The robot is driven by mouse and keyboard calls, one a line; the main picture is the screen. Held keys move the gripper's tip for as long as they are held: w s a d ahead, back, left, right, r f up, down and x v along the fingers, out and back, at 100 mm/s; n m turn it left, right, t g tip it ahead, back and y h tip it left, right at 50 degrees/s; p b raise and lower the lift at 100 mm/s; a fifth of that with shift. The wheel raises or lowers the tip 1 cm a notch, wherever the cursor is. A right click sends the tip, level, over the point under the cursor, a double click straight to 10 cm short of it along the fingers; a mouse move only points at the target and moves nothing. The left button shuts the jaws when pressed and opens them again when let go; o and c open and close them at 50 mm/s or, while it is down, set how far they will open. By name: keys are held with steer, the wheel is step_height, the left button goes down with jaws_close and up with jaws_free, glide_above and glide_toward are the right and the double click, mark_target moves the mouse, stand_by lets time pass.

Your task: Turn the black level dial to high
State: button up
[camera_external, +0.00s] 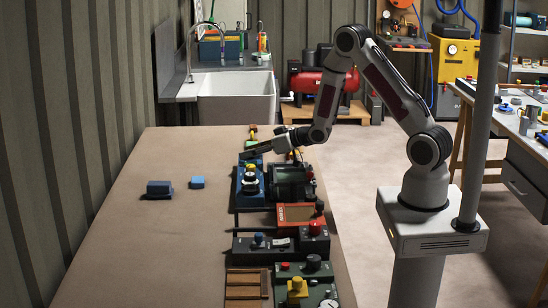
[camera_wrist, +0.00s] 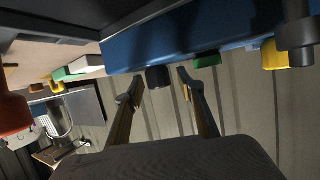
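A black knob (camera_wrist: 157,77), which looks like the black level dial, stands out from a blue box (camera_wrist: 165,40) in the wrist view. Its markings and pointer cannot be read. My gripper (camera_wrist: 160,86) is open, with one finger on each side of the knob in the picture. I cannot tell whether the fingers touch it. In the external view my gripper (camera_external: 254,151) is at the far end of the row of panels, near a blue panel (camera_external: 250,198). The knob cannot be made out there.
A green button (camera_wrist: 207,60) and a yellow knob (camera_wrist: 274,55) are near the black knob. A red knob (camera_wrist: 12,113) is at the left. Several panels line the bench (camera_external: 185,245), including a red-brown one (camera_external: 293,213). Two blue blocks lie left, where the bench is mostly clear.

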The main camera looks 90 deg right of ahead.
steer(key=shift+s, duration=0.15)
steer(key=shift+v, duration=0.85)
steer(key=shift+s+a+r, duration=0.15)
steer(key=shift+s+r, duration=0.2)
steer(key=shift+r, duration=0.4)
step_height(320, 180, up, 6)
steer(key=shift+r, duration=0.1)
